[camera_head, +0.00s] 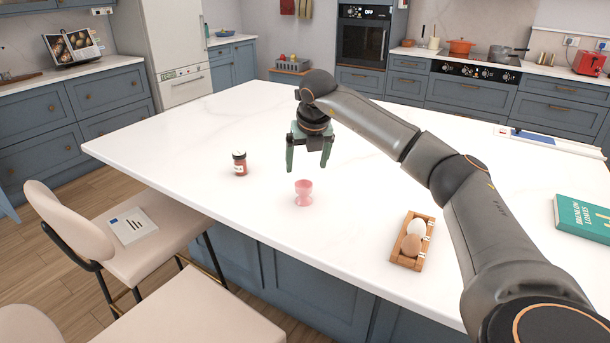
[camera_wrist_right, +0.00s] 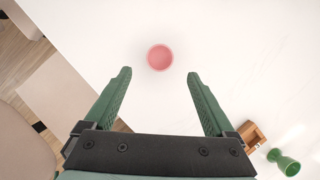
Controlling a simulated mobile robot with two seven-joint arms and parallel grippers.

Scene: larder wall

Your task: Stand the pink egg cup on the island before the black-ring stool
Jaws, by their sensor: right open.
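The pink egg cup (camera_head: 303,193) stands upright on the white island top (camera_head: 240,120), near its front edge. It shows from above in the right wrist view (camera_wrist_right: 160,57), beyond the fingertips. My right gripper (camera_head: 308,165) is open and empty, pointing down above and a little behind the cup. Two cream stools stand at the front of the island, one at the left (camera_head: 165,215) and one nearer (camera_head: 195,315). The left one has black side legs and a gold foot bar; I cannot tell which is the black-ring stool. My left gripper is out of view.
A red-brown jar (camera_head: 240,164) stands left of the cup. A wooden egg rack (camera_head: 425,255) with two eggs lies to the right, and a green cup-like thing (camera_wrist_right: 284,162) is near it. A teal book (camera_head: 582,218) lies far right. The front edge left of the jar is clear.

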